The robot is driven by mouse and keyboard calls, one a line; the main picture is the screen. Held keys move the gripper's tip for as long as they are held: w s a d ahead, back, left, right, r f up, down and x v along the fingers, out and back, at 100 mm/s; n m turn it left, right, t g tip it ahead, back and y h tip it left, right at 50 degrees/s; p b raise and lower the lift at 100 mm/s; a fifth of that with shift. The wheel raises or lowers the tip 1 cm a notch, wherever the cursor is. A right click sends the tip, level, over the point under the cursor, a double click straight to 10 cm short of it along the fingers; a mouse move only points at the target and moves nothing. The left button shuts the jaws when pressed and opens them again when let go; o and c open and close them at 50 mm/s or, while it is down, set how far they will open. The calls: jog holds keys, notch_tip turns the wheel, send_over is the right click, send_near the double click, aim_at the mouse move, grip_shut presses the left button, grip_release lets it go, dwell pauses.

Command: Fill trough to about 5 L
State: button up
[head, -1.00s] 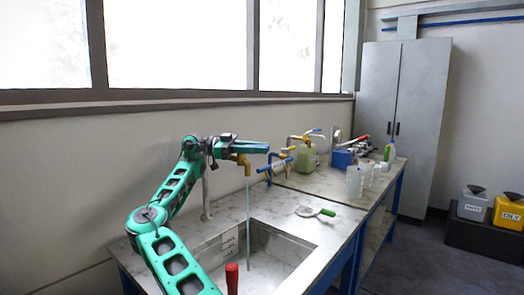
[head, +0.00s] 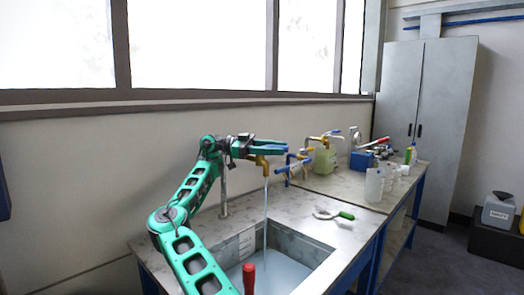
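The trough (head: 300,247) is a sink set into the grey worktop, with bluish water (head: 285,270) covering its floor. A white marked plate (head: 246,242) is on its left inner wall; I cannot read its marks. A brass tap (head: 258,161) stands over the trough on a grey post, and a stream of water (head: 266,205) falls from it. My gripper (head: 270,146) is at the top of the tap, by its lever. The fingers and the lever overlap, so I cannot tell whether the gripper is open or shut.
A red upright handle (head: 249,278) stands at the trough's near side. A green-handled tool (head: 334,215) lies right of the trough. Other taps (head: 296,165), a jug of green liquid (head: 325,160) and clear containers (head: 374,185) stand farther back.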

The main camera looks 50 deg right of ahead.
jog(key=v, duration=1)
jog(key=shift+w, duration=0.35)
